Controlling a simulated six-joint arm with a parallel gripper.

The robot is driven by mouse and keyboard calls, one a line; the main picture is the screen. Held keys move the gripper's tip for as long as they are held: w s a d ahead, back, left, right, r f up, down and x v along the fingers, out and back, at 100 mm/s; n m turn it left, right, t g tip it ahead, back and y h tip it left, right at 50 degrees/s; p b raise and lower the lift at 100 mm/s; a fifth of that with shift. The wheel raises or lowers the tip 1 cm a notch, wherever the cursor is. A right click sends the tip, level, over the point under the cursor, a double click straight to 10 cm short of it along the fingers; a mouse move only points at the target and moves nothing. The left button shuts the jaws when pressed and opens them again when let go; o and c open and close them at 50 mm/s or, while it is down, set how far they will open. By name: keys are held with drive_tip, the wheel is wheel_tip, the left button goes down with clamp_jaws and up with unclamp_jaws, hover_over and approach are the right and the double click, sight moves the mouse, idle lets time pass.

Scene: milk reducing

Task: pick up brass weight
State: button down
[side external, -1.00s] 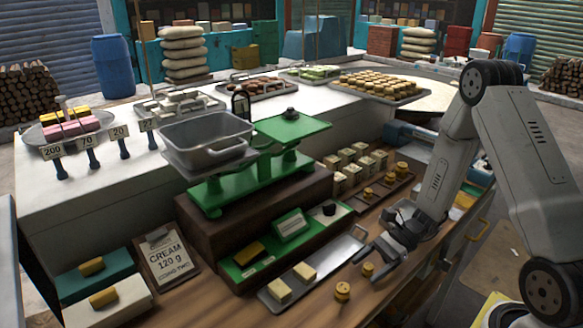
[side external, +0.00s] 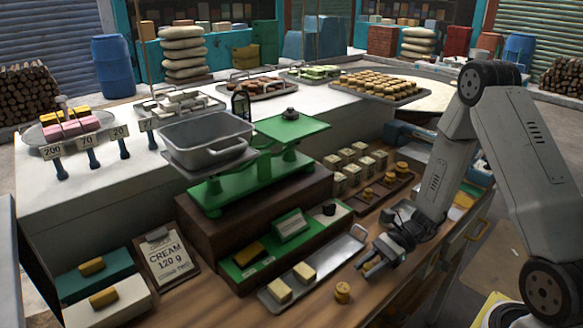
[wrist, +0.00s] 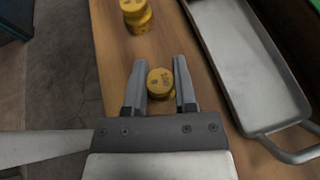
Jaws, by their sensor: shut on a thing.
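My gripper (side external: 373,263) is low over the front of the wooden counter. In the wrist view my gripper (wrist: 160,80) has one finger on each side of a small round brass weight (wrist: 160,80), and it is shut on it. In the side view the fingers mostly hide this weight, and only a bit of yellow shows. I cannot tell whether it still touches the counter. Another brass weight (side external: 342,291) stands free on the counter to the left; it shows in the wrist view (wrist: 138,16) beyond my fingertips.
A metal tray (side external: 325,267) with two pale blocks lies close beside my gripper; its handle (wrist: 295,148) shows in the wrist view. The green balance scale (side external: 240,185) with a grey pan stands behind. More brass weights (side external: 390,178) sit in a wooden rack behind my gripper.

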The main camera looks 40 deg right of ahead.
sight(368, 266)
drive_tip(key=shift+r, duration=0.15)
drive_tip(key=shift+r, duration=4.85)
